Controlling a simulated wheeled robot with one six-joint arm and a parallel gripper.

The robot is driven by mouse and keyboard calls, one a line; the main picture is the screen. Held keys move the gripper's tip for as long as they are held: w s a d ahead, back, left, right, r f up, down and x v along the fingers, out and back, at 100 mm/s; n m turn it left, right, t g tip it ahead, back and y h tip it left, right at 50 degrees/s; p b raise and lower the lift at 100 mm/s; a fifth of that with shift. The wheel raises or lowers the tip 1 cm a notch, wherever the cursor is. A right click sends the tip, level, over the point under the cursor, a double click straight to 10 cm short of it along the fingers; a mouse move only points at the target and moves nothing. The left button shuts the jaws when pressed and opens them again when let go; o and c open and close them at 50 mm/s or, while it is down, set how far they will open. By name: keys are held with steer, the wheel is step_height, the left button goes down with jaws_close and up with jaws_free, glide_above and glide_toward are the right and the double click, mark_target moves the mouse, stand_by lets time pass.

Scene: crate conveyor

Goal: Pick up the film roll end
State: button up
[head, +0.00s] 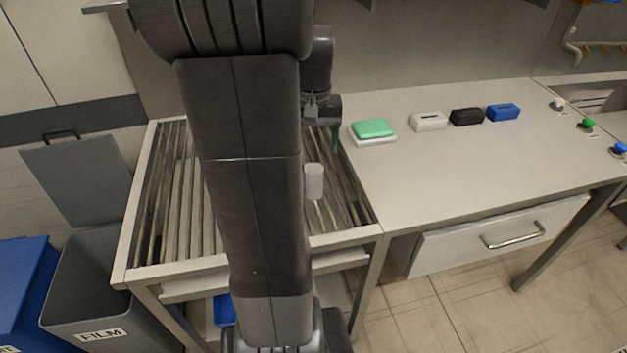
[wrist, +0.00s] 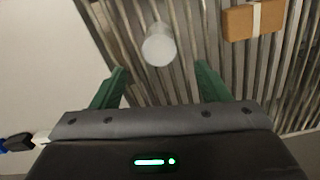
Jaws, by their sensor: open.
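The film roll end (head: 314,181) is a small whitish cylinder on the slatted roller conveyor (head: 145,215), just right of my arm in the head view. In the wrist view the film roll end (wrist: 158,47) lies beyond the fingertips, roughly centred between them, and nothing touches it. My gripper (wrist: 160,80) has two green fingers, spread apart and empty. In the head view my arm hides most of the gripper; one green finger (head: 335,138) shows above the conveyor.
A brown box with a pale band (wrist: 253,20) lies on the conveyor in the wrist view. The table (head: 450,180) at right holds a green-topped block (head: 373,129) and white, black and blue blocks. A grey bin marked FILM (head: 100,335) stands at lower left beside a blue bin (head: 22,290).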

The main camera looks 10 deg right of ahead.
mark_target(314, 168)
step_height(314, 168, down, 5)
steer(key=shift+r, duration=0.1)
steer(key=shift+s+f, duration=0.1)
steer(key=shift+f, duration=3.05)
steer(key=c, duration=1.1)
